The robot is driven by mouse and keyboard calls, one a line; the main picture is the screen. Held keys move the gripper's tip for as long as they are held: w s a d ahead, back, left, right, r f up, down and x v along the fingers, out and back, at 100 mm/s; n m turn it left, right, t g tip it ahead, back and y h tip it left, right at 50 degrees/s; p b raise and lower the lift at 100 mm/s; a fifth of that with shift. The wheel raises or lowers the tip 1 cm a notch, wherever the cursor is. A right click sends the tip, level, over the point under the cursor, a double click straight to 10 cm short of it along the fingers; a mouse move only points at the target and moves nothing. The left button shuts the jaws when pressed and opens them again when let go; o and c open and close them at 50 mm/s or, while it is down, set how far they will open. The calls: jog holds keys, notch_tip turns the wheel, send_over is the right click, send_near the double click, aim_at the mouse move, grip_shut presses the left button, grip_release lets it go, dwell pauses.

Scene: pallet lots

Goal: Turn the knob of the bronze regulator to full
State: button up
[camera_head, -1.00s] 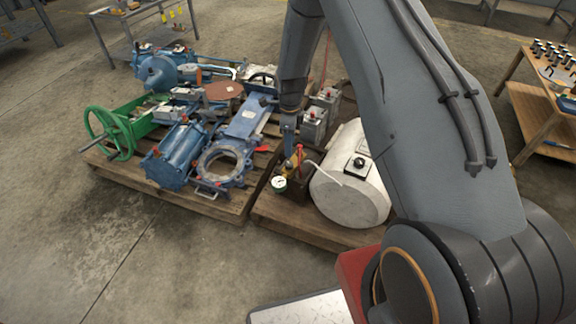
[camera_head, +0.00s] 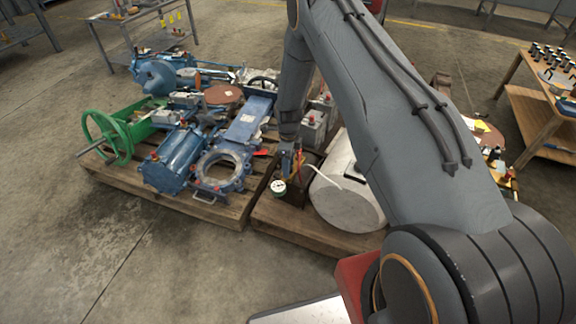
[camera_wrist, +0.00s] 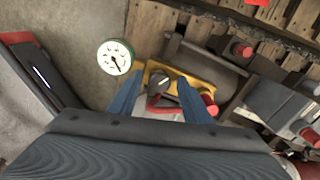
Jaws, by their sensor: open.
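The bronze regulator (camera_wrist: 205,92) shows in the wrist view as a yellow-brass body with red parts at its right end and below. Its knob (camera_wrist: 160,82) is dark with a pale pointer line. A round white gauge (camera_wrist: 115,57) with a green rim sits to its left; the gauge also shows in the head view (camera_head: 278,187). My gripper (camera_wrist: 158,84) is open, with its two blue fingers on either side of the knob. I cannot tell whether they touch it. In the head view my gripper (camera_head: 289,163) points down over the regulator and hides much of it.
A white tank (camera_head: 345,200) stands close to the right on the same pallet. Grey boxes with red knobs (camera_head: 313,128) stand behind. The left pallet (camera_head: 225,212) holds blue valves and a green handwheel (camera_head: 107,138). The floor in front is clear.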

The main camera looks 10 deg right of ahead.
jog(key=c, duration=1)
jog(key=shift+c, duration=0.2)
